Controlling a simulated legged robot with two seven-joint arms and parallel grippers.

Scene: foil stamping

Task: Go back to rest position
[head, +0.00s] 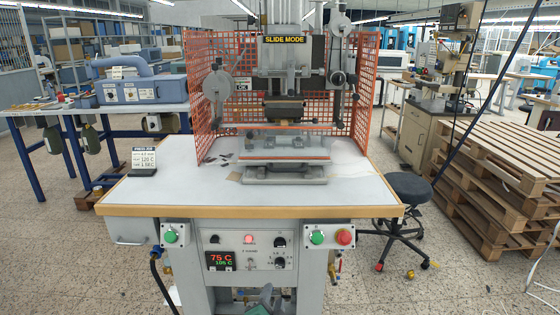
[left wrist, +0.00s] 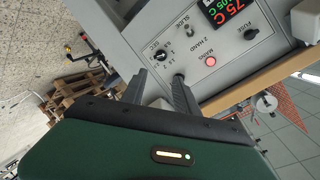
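The foil stamping press (head: 285,85) stands on a white-topped table (head: 340,190) inside an orange mesh guard (head: 205,100). Its control panel (head: 248,248) is on the table's front; the red display (head: 220,261) reads 75 C above 105 C, and a red lamp is lit. My left gripper (head: 264,293) shows only partly at the bottom edge of the head view, low in front of the panel. In the left wrist view its two grey fingers (left wrist: 160,78) are apart with nothing between them, and the panel (left wrist: 210,60) is beyond them. My right gripper is not in view.
Green buttons (head: 170,236) and a red button (head: 343,237) stick out at the table front. A sign (head: 144,162) stands at the table's left. A stool (head: 408,187) and stacked pallets (head: 495,165) are at the right. A blue-grey machine (head: 140,90) is on the left bench.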

